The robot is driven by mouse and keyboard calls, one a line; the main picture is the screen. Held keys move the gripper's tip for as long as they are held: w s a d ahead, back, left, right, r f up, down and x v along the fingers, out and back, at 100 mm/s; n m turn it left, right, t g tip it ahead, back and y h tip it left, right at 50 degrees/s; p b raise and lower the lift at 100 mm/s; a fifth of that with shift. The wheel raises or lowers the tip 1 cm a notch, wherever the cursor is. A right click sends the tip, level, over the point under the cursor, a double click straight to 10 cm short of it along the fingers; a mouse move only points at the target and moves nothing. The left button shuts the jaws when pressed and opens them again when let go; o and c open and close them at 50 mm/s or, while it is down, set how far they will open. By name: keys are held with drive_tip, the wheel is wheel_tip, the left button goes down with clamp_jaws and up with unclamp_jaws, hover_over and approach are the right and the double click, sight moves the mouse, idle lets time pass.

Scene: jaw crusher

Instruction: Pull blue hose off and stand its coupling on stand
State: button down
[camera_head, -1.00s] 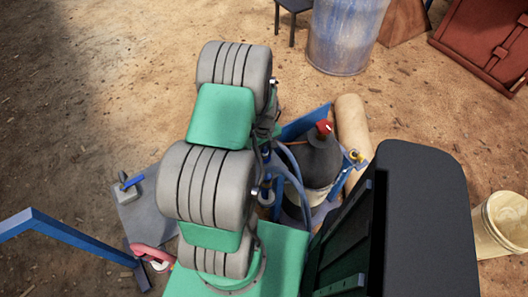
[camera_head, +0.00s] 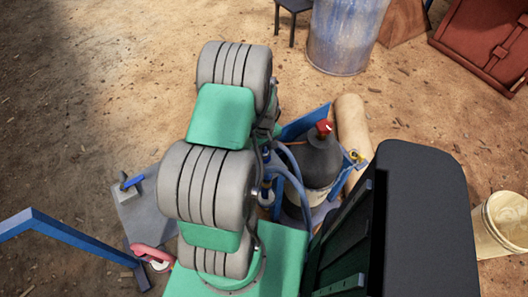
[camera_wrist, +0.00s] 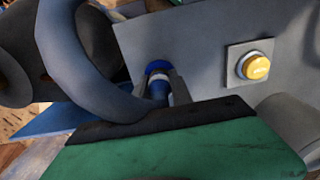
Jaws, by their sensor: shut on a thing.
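The blue hose (camera_wrist: 70,70) curves large across the left of the wrist view and runs down to my gripper. In the head view the hose (camera_head: 294,172) arcs between my arm and the black jug. My gripper (camera_wrist: 161,88) has both fingers around a blue coupling (camera_wrist: 157,88) with a pale band, and is shut on it. A dark blue ring shows at the coupling's far end, against a grey panel (camera_wrist: 200,40); I cannot tell whether the coupling is joined or free. In the head view my gripper is mostly hidden by my arm. I cannot identify the stand for certain.
A grey plate (camera_head: 145,215) with a blue-handled item lies left of my arm. A blue frame (camera_head: 70,235) crosses the lower left.

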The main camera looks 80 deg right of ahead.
sight(264, 148)
drive_tip(key=shift+r, duration=0.15)
idle(0.4)
drive_tip(key=shift+r+p, duration=2.15)
drive_tip(key=shift+r, duration=0.7)
